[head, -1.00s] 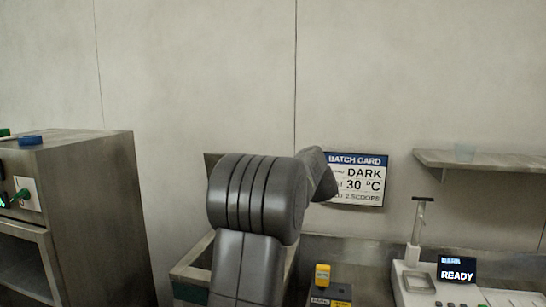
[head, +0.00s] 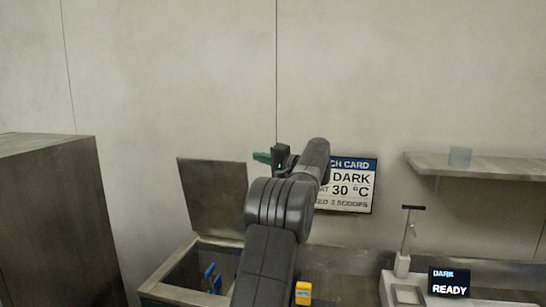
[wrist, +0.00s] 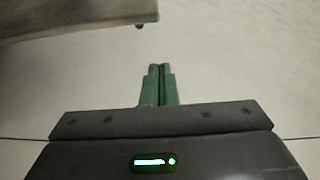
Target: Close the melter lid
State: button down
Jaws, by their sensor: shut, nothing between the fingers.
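The melter lid (head: 212,198) is a flat grey metal panel standing raised at the back of the open melter (head: 170,293). The melter's bin is uncovered, and a blue object (head: 211,278) shows inside it. My gripper (head: 257,157) is up at the right of the lid's top edge in the head view, its green fingers pointing left. In the wrist view the green fingertips (wrist: 159,67) are together with nothing between them. A grey metal edge with a small dark knob (wrist: 140,26) shows at the top left there; I cannot tell for sure if it is the lid.
A tall metal cabinet (head: 55,220) stands at the left. The batch card (head: 350,186) hangs on the wall, partly behind my arm. A shelf (head: 480,164) with a cup is at the right. Below it is a device with a READY screen (head: 450,283). A yellow object (head: 303,293) sits on the counter.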

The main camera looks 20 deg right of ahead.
jog(key=shift+s+a+f+p, duration=0.2)
jog(key=shift+s+a, duration=0.3)
jog(key=shift+a, duration=0.35)
jog(key=shift+s+a+f+p, duration=0.1)
jog(key=shift+s+a+p, duration=0.3)
jog(key=shift+a, duration=0.4)
jog(key=shift+s+f+b, duration=0.1)
jog(key=shift+b, duration=0.2)
